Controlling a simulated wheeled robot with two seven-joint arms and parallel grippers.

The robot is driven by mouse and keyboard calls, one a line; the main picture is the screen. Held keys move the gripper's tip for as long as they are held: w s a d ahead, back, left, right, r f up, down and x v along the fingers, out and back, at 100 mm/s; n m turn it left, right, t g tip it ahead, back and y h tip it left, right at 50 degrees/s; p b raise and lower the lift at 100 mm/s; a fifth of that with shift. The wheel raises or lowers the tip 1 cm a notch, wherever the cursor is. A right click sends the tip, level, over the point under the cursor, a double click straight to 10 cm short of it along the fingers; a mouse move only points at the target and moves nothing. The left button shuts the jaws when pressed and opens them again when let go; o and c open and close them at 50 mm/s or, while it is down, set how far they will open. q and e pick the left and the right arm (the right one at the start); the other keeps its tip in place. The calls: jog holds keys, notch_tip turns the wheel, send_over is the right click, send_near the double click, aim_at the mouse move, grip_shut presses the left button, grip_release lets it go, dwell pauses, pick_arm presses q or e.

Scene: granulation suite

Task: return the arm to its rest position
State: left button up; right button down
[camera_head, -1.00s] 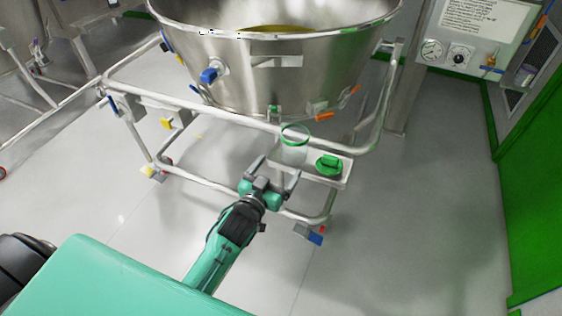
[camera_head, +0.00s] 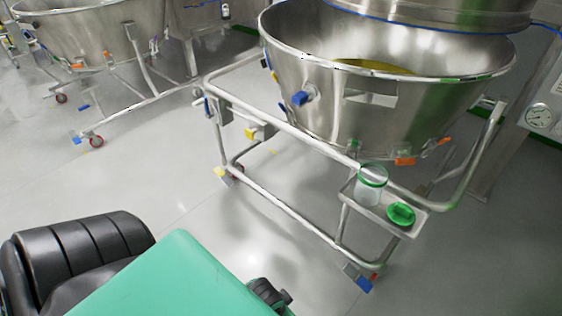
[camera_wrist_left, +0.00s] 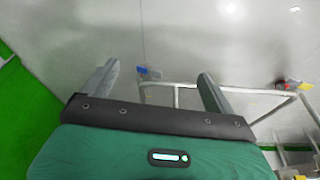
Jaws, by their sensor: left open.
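My left gripper (camera_wrist_left: 159,70) shows in the left wrist view with its two fingers spread apart and nothing between them. Past the fingers are the grey floor and a pale metal frame (camera_wrist_left: 190,88). In the head view the gripper's fingers are not seen; only a dark piece of my arm shows at the bottom edge beside my green body panel. My right gripper is not in view.
A steel bowl (camera_head: 330,105) on a wheeled tubular cart (camera_head: 290,208) stands ahead. Its small shelf (camera_head: 357,213) holds a clear jar with a green rim (camera_head: 370,187) and a green lid (camera_head: 401,215). Open floor (camera_head: 150,180) lies left of the cart.

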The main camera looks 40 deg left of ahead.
pick_arm(q)
jog(key=shift+s+f, duration=0.1)
jog(key=shift+s, duration=0.2)
